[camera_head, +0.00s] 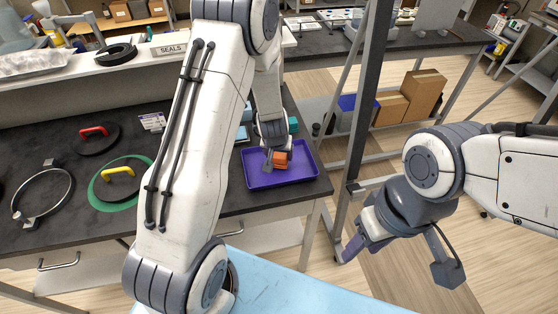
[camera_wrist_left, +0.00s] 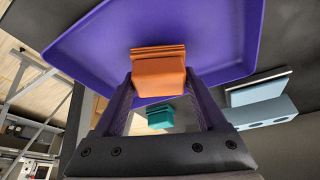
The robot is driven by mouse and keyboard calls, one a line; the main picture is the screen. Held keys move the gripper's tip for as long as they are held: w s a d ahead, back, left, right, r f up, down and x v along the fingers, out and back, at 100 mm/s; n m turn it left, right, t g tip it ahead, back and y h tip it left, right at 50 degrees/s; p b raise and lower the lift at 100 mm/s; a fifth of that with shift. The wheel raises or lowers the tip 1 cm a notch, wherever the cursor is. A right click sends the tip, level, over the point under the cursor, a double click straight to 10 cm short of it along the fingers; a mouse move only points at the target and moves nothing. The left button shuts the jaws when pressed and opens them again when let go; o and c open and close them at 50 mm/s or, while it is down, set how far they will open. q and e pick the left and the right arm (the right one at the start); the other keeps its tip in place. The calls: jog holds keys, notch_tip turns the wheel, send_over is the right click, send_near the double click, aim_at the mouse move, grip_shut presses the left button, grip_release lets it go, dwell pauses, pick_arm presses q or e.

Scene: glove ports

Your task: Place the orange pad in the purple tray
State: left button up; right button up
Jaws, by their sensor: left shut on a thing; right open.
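The purple tray (camera_head: 262,183) lies on the dark bench near its right end and also fills the upper part of the left wrist view (camera_wrist_left: 90,45). My left gripper (camera_head: 272,161) is over the tray, shut on the orange pad (camera_head: 281,158). In the left wrist view the pad (camera_wrist_left: 158,72) sits between the two purple fingers (camera_wrist_left: 162,88), with the tray behind it. I cannot tell whether the pad touches the tray floor. My right gripper (camera_head: 400,262) is open and empty at the right, away from the bench.
A teal block (camera_head: 293,124) is beyond the tray, and light blue items (camera_head: 242,134) are near its far left corner. Black discs with red (camera_head: 93,131) and yellow (camera_head: 118,171) handles and a metal ring (camera_head: 42,195) lie at the left. A metal frame post (camera_head: 371,80) stands right of the tray.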

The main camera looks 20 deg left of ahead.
pick_arm(q)
jog(key=shift+f, duration=0.6)
jog(key=shift+f, duration=0.1)
jog(key=shift+f, duration=0.15)
jog(key=o, duration=1.2)
jog(key=shift+o, duration=0.2)
